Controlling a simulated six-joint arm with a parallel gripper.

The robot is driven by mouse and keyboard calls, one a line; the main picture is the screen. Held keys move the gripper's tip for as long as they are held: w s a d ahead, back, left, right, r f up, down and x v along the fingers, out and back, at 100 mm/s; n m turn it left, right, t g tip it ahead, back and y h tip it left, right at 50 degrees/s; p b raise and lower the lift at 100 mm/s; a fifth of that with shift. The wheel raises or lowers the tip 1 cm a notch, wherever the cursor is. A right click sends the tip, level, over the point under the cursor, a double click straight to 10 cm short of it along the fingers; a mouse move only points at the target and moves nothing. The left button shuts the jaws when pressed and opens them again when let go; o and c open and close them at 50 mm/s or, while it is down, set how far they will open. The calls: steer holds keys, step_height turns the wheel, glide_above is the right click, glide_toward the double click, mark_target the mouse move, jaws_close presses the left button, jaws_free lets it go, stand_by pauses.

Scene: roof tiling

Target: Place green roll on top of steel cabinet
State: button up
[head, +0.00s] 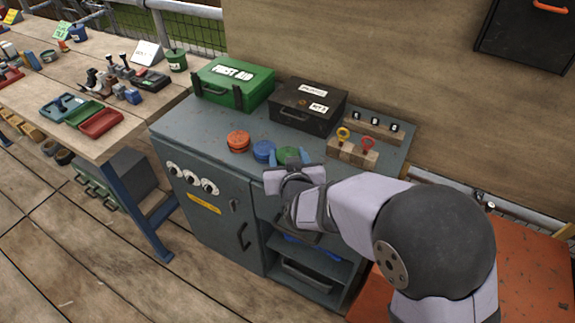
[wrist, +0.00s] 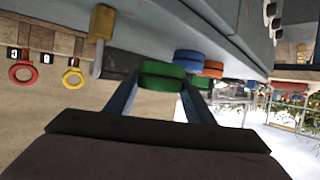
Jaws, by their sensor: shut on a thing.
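The green roll (head: 287,155) is between the fingers of my gripper (head: 289,163), over the front part of the steel cabinet's top. In the wrist view the green roll (wrist: 162,76) sits between the two fingertips (wrist: 160,88). My gripper is shut on it. The steel cabinet (head: 215,225) is blue-grey, with a door at left and open shelves at right; its top also shows in the wrist view (wrist: 150,22). I cannot tell whether the roll touches the top. A blue roll (head: 263,151) and an orange roll (head: 238,141) lie on the cabinet top to its left.
A green first aid box (head: 233,84) and a black box (head: 307,105) stand at the back of the cabinet top. Wooden blocks with yellow and red rings (head: 352,151) are to the right. A wooden workbench (head: 130,140) with trays and tools adjoins at left.

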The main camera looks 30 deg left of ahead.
steer(key=shift+f, duration=1.85)
steer(key=shift+f, duration=0.15)
steer(key=o, duration=1.1)
steer(key=shift+s+r, duration=0.1)
steer(key=shift+r, duration=0.1)
steer(key=v, duration=1.2)
steer(key=shift+f, duration=0.2)
